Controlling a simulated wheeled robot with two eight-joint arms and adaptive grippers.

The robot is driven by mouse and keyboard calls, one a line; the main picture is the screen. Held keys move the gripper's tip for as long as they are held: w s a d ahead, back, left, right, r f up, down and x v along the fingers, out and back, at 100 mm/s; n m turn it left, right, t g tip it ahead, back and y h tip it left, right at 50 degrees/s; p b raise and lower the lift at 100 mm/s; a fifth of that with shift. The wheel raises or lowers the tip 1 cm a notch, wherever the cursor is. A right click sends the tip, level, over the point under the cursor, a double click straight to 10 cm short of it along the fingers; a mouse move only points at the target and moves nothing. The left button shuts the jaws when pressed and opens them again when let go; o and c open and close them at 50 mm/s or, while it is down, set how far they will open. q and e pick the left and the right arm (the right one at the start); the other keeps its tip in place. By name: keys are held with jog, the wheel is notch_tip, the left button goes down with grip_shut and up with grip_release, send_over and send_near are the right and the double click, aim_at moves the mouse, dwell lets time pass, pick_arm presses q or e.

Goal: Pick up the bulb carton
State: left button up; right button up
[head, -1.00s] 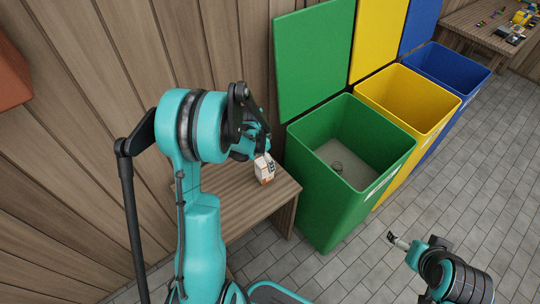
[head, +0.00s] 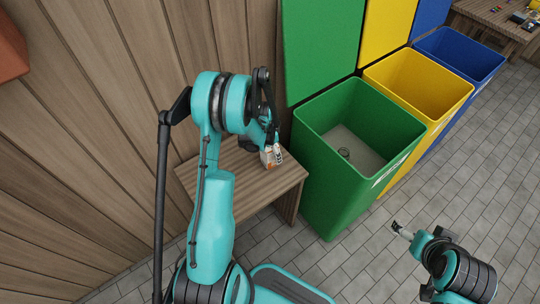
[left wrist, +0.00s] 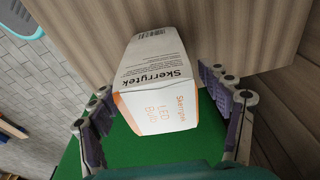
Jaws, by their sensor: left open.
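The bulb carton (head: 271,157), a white box with orange trim, stands on the small wooden bench (head: 228,180). In the left wrist view the carton (left wrist: 158,65) shows its "Skerrytek LED Bulb" print. My left gripper (head: 271,146) is at the carton, partly covering it in the head view. In the left wrist view its fingers (left wrist: 154,92) are spread on either side of the carton, with a visible gap on each side. My right gripper (head: 398,228) is far from the carton, above the paved floor; its jaw opening is too small to tell.
A yellow bin (head: 447,108) and a blue bin (head: 482,80) follow. A plank wall (head: 90,120) stands behind. A cluttered table (head: 480,18) is farther off.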

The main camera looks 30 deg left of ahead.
pick_arm(q)
jog(key=shift+r, duration=0.1)
jog(key=c, duration=1.2)
jog(key=shift+c, duration=0.2)
